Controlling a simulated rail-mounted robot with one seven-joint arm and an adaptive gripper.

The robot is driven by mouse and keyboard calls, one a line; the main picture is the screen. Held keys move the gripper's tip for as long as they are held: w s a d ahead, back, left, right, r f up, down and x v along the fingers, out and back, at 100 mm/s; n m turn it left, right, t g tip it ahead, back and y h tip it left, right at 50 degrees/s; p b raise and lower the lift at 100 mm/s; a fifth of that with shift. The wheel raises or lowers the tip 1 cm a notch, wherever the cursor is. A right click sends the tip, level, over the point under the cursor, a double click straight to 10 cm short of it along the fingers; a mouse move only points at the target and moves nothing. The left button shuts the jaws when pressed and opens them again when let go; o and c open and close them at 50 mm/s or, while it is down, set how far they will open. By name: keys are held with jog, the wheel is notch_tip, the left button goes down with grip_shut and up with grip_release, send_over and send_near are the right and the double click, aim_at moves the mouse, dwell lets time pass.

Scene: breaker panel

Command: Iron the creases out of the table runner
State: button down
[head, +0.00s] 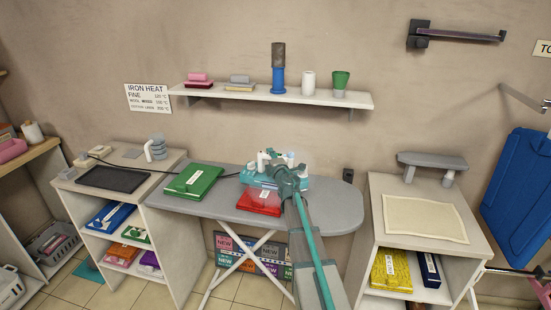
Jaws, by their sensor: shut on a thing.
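A grey ironing board (335,207) stands in the middle. A green folded cloth (193,181) lies at its left end, and a red cloth (258,201) lies near its middle. A cream cloth (424,218) lies flat on the right cabinet. I cannot tell which cloth is the table runner. My gripper (284,174) is over the board, just behind the red cloth, shut on a teal-and-white iron (258,180). My arm and gripper hide part of the iron, and I cannot tell whether its sole touches the cloth or board.
A left cabinet (170,163) carries a dark pad (113,179) and a black cord reaching toward the board. A wall shelf (272,95) holds several small items. A right cabinet (385,245) has a grey raised stand (432,161) at its back. The board's right end is clear.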

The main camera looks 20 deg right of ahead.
jog(key=shift+w+a+r+b, duration=0.1)
jog(key=shift+w+a+b, duration=0.05)
jog(key=shift+w+a, duration=0.85)
jog(key=shift+w+a+f+b, duration=0.1)
jog(key=shift+w+a, duration=0.7)
jog(key=shift+a, duration=0.4)
jog(key=shift+w+a+r+b, duration=0.1)
jog(key=shift+w+a+b, duration=0.05)
jog(key=shift+w+a, duration=0.85)
jog(key=shift+s+a, duration=0.1)
jog(key=shift+s+d+p, duration=0.55)
jog(key=shift+s+d, duration=0.9)
jog(key=shift+d, duration=0.2)
jog(key=shift+s+d+p, duration=0.5)
jog(key=shift+s+d, duration=0.9)
jog(key=shift+d, duration=0.25)
jog(key=shift+s+d+f+p, duration=0.15)
jog(key=shift+s+d+f, duration=0.05)
jog(key=shift+s+d, duration=0.25)
jog(key=shift+s+d+f+p, duration=0.15)
jog(key=shift+s+d, duration=0.2)
jog(key=shift+d, duration=0.2)
jog(key=shift+w+a+r+b, duration=0.15)
jog(key=shift+w+a+b, duration=0.35)
jog(key=shift+w+a, duration=1.5)
jog(key=shift+w+a+r+b, duration=0.15)
jog(key=shift+w+a+b, duration=0.3)
jog(key=shift+w+a, duration=1.55)
jog(key=shift+s+a, duration=0.2)
jog(key=shift+s, duration=0.1)
